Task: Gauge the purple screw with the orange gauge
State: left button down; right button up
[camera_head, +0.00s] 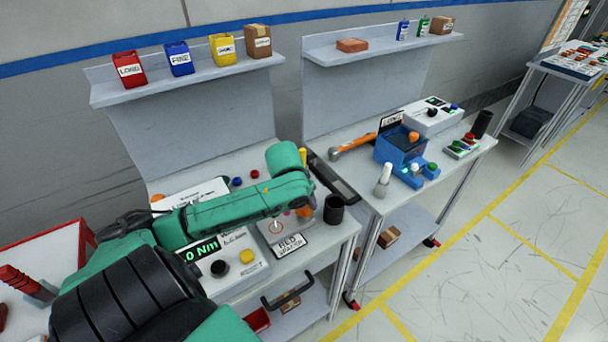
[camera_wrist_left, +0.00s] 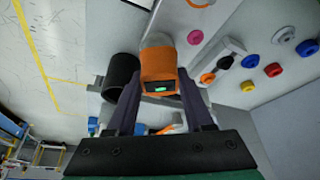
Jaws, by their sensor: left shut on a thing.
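My left gripper (camera_wrist_left: 162,105) is shut on the orange gauge (camera_wrist_left: 158,64), which has a small lit green display facing the wrist camera. In the head view the gauge shows as a little orange (camera_head: 304,212) below the end of my green left arm, beside a black cup. A magenta-purple round head (camera_wrist_left: 195,37) lies just right of the gauge in the wrist view, apart from it; it seems to be the purple screw. In the head view a small pink spot (camera_head: 287,212) shows near the arm, partly hidden. My right gripper is not in view.
The black cup (camera_head: 333,209) stands at the bench's right corner, close to the gauge. Several coloured round pieces, including a yellow one (camera_wrist_left: 248,87), lie around.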

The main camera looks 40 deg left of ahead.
pick_arm(q)
jog(key=shift+f, duration=0.4)
jog(key=shift+c, duration=1)
grip_release()
jog(key=v, duration=1.4)
jog(key=shift+r+p, duration=0.3)
jog(key=shift+p, duration=0.1)
jog(key=shift+s, duration=0.15)
